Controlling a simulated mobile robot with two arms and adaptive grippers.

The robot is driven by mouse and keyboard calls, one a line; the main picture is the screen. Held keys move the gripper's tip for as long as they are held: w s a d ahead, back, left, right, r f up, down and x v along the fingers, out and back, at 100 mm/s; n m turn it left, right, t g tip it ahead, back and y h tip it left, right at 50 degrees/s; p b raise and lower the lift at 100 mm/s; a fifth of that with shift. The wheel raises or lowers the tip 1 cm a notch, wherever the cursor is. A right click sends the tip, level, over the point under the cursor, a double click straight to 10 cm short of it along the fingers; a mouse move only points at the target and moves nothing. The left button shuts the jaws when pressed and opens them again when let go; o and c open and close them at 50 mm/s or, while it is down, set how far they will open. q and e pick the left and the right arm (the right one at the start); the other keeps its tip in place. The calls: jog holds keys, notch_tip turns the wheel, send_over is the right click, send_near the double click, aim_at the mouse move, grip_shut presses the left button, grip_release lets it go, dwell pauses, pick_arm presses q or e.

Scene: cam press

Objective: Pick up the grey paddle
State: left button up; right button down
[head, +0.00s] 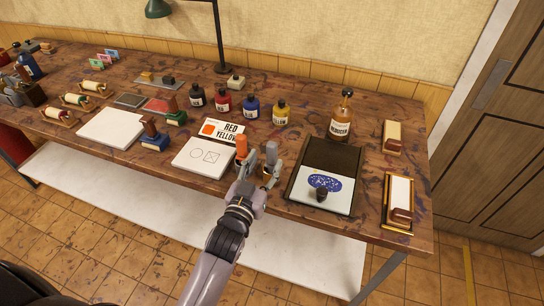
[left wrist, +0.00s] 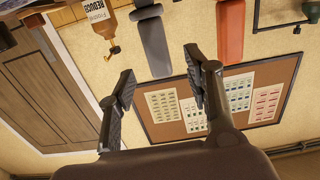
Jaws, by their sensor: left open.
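The grey paddle (head: 273,149) stands upright near the front edge of the table, just right of an orange paddle (head: 241,144). In the left wrist view the grey paddle (left wrist: 153,40) hangs inverted, with the orange one (left wrist: 230,32) to its right. My left gripper (head: 260,172) is open and empty in front of the grey paddle. In the left wrist view its two fingers (left wrist: 158,88) are spread, and the grey paddle lies ahead, roughly in line with the gap. The paddle's lower part is partly hidden by the gripper in the head view. My right gripper is out of view.
A dark board with a blue-patterned white plate (head: 342,201) lies right. Ink bottles (head: 251,107) and a reducer bottle (head: 343,122) stand behind.

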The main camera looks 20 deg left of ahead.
aim_at(270, 151)
pick_arm(q)
jog(key=shift+w, duration=0.3)
jog(key=w+p, duration=0.1)
jog(key=w+r+p, duration=0.1)
jog(key=w, duration=0.1)
jog(key=shift+d+r, duration=0.1)
jog(key=shift+w+f, duration=0.15)
jog(key=shift+w, duration=0.45)
jog(key=shift+w+f, duration=0.15)
jog(key=shift+w, duration=0.4)
jog(key=shift+s, duration=0.1)
jog(key=shift+c, duration=0.4)
jog(key=shift+c, duration=0.8)
grip_shut()
